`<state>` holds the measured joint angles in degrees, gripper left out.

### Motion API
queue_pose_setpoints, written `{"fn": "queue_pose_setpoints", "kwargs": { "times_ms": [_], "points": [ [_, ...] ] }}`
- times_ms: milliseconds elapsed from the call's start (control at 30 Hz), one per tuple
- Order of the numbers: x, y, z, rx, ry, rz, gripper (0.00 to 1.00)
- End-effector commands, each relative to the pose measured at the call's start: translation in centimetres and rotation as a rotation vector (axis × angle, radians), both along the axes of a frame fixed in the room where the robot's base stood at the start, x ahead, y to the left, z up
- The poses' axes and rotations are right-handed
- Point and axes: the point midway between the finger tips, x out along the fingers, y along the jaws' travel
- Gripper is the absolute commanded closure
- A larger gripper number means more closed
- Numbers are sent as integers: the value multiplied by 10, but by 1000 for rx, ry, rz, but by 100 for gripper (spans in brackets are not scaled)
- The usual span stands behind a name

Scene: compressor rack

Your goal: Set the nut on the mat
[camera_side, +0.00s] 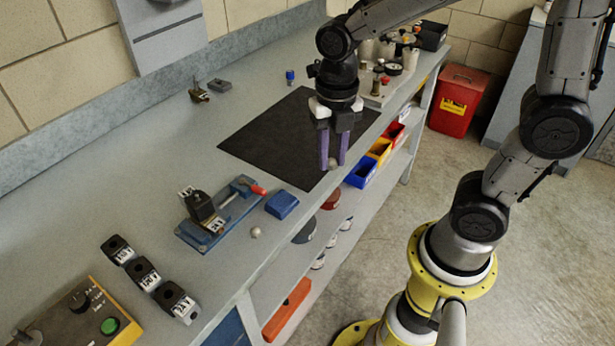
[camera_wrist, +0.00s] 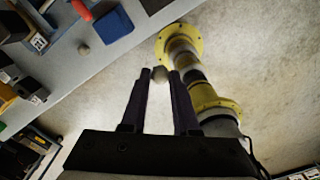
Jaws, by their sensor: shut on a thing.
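My gripper (camera_side: 333,158) points down with purple fingers, shut on a small greyish nut (camera_side: 333,163) at the fingertips. The nut also shows between the fingertips in the wrist view (camera_wrist: 160,74). In the side view the fingers overlap the front part of the black mat (camera_side: 270,135), near its front edge. The height of the nut above the mat is hard to judge. The mat is not clearly visible in the wrist view. A second small round nut-like piece (camera_side: 255,232) lies on the bench in front of the blue vise; it also shows in the wrist view (camera_wrist: 84,49).
A blue vise fixture (camera_side: 205,235) and a blue block (camera_side: 282,205) stand left of the mat. Several black blocks (camera_side: 143,272) lie farther left. A fixture with knobs (camera_side: 385,88) stands beyond the mat. Bins (camera_side: 362,171) sit below the bench edge. The visible mat is bare.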

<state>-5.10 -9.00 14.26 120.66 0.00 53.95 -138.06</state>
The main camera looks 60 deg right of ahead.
Motion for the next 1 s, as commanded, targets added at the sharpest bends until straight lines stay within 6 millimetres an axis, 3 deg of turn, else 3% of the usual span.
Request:
{"fn": "queue_pose_setpoints", "kwargs": {
  "times_ms": [33, 167, 367, 467, 833, 1000],
  "points": [
    [-16, -11, 1, 0, -4, -31, 100],
    [-43, -29, 3, 0, -2, -102, 100],
    [-45, -42, 11, 1, 2, -161, 100],
    [-33, -44, 5, 0, 6, -165, 100],
    [44, -50, -30, 0, 6, -164, 100],
    [68, -52, -61, 0, 8, -164, 100]
  ]
}}
